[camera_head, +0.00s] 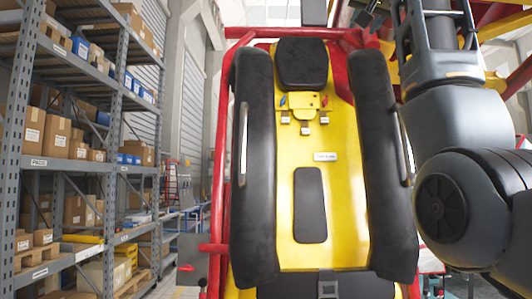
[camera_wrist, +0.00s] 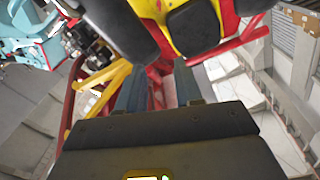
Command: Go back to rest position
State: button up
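My gripper (camera_wrist: 160,85) shows in the wrist view, its two grey-blue fingers apart with a gap between them. Nothing is held in the gap; red frame parts show through it. In the head view my arm fills the right side, raised in front of the scene. I cannot make out the fingers there. A yellow coaster seat (camera_head: 345,205) with black shoulder pads and a black headrest stands upright at the centre. Part of the seat (camera_wrist: 188,28) also shows at the top of the wrist view, beyond the fingers.
Red tubular frame (camera_head: 218,150) surrounds the seat. Tall grey shelving (camera_head: 115,95) with cardboard boxes (camera_head: 57,138) and blue bins stands on the left. An aisle lies between shelving and seat. A light-blue machine (camera_wrist: 30,35) shows at the wrist view's upper left.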

jog(key=w+f+n, duration=0.1)
jog(key=w+f, duration=0.2)
jog(key=f, duration=0.8)
jog(key=w+f, duration=0.4)
jog(key=f, duration=0.7)
jog(key=w+f+n, duration=0.1)
jog(key=w+f, duration=0.2)
jog(key=f, duration=0.7)
jog(key=s+f+g, duration=0.1)
jog(key=s+f, duration=0.3)
jog(key=f, duration=0.7)
jog(key=s+f+n+y, duration=0.1)
jog(key=s+f, duration=0.2)
jog(key=f, duration=0.7)
jog(key=s+f+g, duration=0.1)
jog(key=s+f, duration=0.3)
jog(key=f, duration=0.7)
jog(key=s+f+n, duration=0.1)
jog(key=s+f, duration=0.8)
jog(key=s, duration=0.5)
jog(key=s+f, duration=0.9)
jog(key=s, duration=0.4)
jog(key=s+r, duration=0.3)
jog(key=s, duration=1)
jog(key=s+r+g, duration=0.1)
jog(key=s+r, duration=0.2)
jog(key=s, duration=1)
jog(key=shift+d+n+y, duration=0.2)
jog(key=shift+n+y, duration=0.1)
jog(key=shift+n, duration=0.1)
